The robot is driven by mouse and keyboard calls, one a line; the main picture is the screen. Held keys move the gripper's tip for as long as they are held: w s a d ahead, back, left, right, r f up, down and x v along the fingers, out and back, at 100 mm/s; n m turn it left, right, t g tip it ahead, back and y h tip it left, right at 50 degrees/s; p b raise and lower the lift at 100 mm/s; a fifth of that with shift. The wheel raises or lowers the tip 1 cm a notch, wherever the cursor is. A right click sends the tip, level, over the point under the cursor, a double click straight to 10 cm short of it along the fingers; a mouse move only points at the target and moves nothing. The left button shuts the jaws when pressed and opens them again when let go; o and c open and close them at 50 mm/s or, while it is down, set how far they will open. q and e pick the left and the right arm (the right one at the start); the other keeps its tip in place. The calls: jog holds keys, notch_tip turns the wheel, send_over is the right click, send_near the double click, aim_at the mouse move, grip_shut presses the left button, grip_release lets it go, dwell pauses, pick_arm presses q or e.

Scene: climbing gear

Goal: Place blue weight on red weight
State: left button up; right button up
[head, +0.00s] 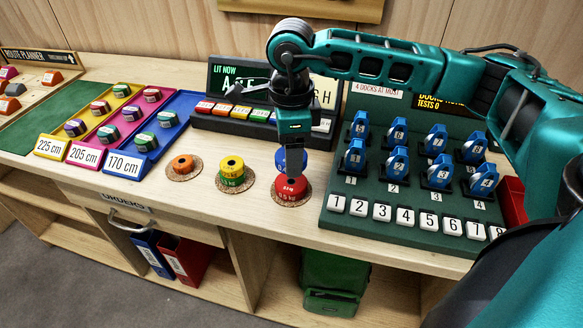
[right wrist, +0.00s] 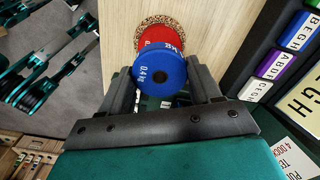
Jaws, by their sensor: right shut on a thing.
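The blue weight (head: 282,160) is a round disc marked 0.4 kg, held between the fingers of my right gripper (head: 291,160). In the right wrist view the blue weight (right wrist: 157,78) sits between the two dark fingers, its flat face with a dark centre hole toward the camera. The red weight (head: 292,190) lies flat on a cork coaster (head: 276,200), directly below the blue one. It also shows just beyond the blue weight in the right wrist view (right wrist: 158,38). I cannot tell whether the two weights touch. A finger hides part of the blue weight. My left gripper is out of view.
Left of the red weight stand a yellow-and-green stack (head: 232,172) and an orange weight (head: 183,164) on cork coasters. A green rack (head: 390,215) of blue devices is close on the right. A dark letter display (head: 232,78) stands behind. Bare wood lies in front.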

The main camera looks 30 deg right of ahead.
aim_at(292, 181)
notch_tip(292, 181, down, 4)
jog(key=shift+f, duration=0.25)
jog(key=shift+f+b, duration=0.15)
jog(key=shift+b, duration=0.15)
jog(key=o, duration=1.4)
